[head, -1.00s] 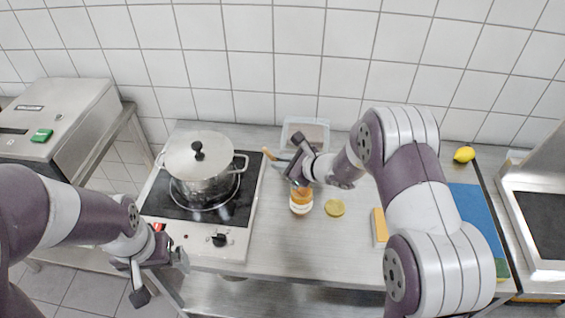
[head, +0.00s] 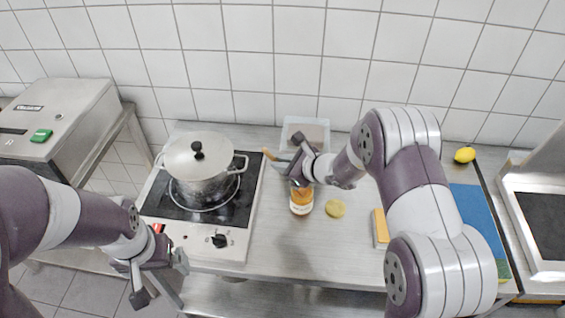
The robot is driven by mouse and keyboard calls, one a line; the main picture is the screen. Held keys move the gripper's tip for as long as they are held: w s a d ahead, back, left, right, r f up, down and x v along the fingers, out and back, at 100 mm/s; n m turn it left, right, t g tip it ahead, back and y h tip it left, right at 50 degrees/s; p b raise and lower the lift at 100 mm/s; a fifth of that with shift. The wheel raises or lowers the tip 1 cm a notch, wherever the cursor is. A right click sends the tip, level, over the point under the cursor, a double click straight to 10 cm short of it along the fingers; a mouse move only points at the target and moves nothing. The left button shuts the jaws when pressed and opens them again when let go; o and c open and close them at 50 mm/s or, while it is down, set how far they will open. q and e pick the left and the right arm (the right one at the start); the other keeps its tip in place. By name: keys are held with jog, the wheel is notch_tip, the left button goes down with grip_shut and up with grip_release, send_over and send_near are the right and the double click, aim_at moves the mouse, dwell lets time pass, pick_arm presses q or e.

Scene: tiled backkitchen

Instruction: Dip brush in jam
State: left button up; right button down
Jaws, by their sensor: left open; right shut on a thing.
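The jam jar (head: 301,202), with orange contents and a pale label, stands upright on the metal table. A round yellow lid (head: 335,208) lies on the table to its right. My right gripper (head: 297,168) is just above and behind the jar, shut on the brush (head: 270,154). The brush's wooden end sticks out to the left of the gripper. Its bristles are hidden, so I cannot tell whether they touch the jam. My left gripper (head: 165,285) is open and empty, low in front of the stove.
A pot (head: 200,172) stands on the black stove (head: 232,224) to the left. A clear container (head: 306,133) stands behind my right gripper. A yellow sponge-like block (head: 380,228), a blue board (head: 478,215) and a lemon (head: 465,154) are to the right. The table's front middle is clear.

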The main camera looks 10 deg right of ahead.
notch_tip(320, 180, up, 7)
jog(key=p, duration=0.3)
jog(key=shift+p, duration=0.4)
jog(key=shift+r, duration=0.1)
dwell(0.5)
